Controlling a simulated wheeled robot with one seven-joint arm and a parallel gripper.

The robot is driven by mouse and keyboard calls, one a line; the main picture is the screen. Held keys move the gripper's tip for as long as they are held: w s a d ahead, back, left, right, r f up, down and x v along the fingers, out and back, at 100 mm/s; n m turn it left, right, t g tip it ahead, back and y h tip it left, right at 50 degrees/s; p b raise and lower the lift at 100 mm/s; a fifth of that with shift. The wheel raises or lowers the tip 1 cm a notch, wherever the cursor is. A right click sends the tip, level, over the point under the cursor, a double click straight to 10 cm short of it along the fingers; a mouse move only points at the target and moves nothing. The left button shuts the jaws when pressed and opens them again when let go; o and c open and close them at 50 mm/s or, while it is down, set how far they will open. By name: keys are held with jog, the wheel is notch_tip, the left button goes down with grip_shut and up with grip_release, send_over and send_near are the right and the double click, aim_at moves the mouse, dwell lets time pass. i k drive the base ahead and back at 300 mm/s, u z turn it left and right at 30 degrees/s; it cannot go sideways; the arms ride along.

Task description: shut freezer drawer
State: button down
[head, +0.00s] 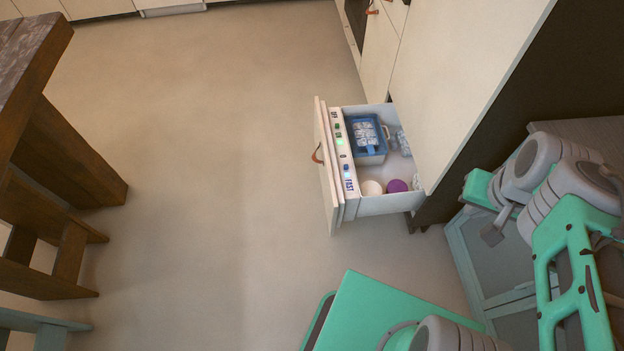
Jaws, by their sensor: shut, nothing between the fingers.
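The freezer drawer (390,203) is pulled out from the tall pale cabinet at centre right in the head view. Its pale front panel (325,175) faces left and carries a brown leather pull (317,153). A control strip with small lights runs behind the panel. Inside are a blue container (368,155), a round white item (371,188) and a purple item (397,186). My gripper (492,236) is at the right, beside the cabinet and well apart from the drawer. Its small grey fingers look shut and empty.
The pale cabinet (460,70) rises behind the drawer, with more leather-pull fronts further back. A dark wooden table (75,150) stands at the left. The floor (220,150) between table and drawer is clear. A grey-blue cabinet (475,255) stands at the lower right.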

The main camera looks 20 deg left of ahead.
aim_at(343, 200)
jog(key=z, duration=0.15)
jog(key=k, duration=0.1)
jog(key=u, duration=1.2)
jog(key=i, duration=1)
